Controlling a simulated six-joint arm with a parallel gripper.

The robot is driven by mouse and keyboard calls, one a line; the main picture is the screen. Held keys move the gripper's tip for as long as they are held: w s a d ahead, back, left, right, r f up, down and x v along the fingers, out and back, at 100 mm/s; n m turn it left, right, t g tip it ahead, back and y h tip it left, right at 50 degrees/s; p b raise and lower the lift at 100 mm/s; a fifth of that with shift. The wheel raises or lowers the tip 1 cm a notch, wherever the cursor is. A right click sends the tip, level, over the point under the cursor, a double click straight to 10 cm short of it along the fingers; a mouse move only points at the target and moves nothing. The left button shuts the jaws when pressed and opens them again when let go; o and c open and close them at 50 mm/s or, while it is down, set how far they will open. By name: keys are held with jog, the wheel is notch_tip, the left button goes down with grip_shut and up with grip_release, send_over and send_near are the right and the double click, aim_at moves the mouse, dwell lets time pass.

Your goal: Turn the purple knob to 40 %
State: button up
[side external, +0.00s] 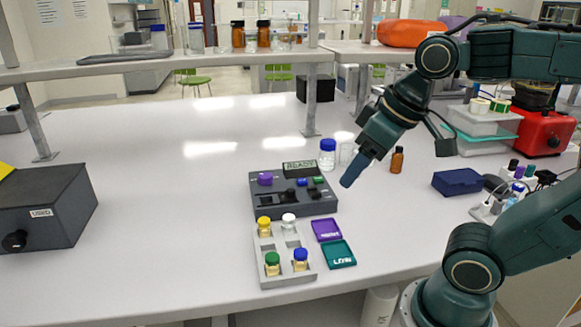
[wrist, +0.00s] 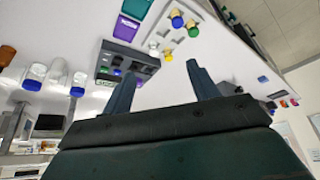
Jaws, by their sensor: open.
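The purple knob (side external: 265,179) sits at the back left of the dark grey control box (side external: 290,208) in the side view. The box also carries a display reading READY (side external: 300,168), a blue button (side external: 302,182), a green button (side external: 318,180) and dark sliders. My gripper (side external: 352,172) is in the air to the right of the box, apart from the knob and pointing down-left. In the wrist view its two fingers (wrist: 160,70) are spread with nothing held between them. The box (wrist: 120,60) lies beyond the left finger, which hides part of it. The knob's setting is too small to read.
A grey rack (side external: 290,277) with several capped vials stands in front of the box, beside purple (side external: 326,230) and teal (side external: 338,254) tiles. A blue-capped bottle (side external: 327,154) and an amber bottle (side external: 396,160) stand behind.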

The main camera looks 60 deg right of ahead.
jog(key=w+d+r+g, duration=0.15)
jog(key=w+r, duration=0.25)
jog(key=w, duration=0.5)
jog(key=g, duration=0.4)
send_over(266, 175)
notch_tip(266, 175, down, 9)
jog(key=shift+d+r+m, duration=0.2)
jog(key=shift+m, duration=0.2)
jog(key=shift+f, duration=0.15)
jog(key=f, duration=1.3)
jog(key=shift+a+f, duration=0.2)
jog(key=shift+f, duration=0.05)
jog(key=c, duration=1)
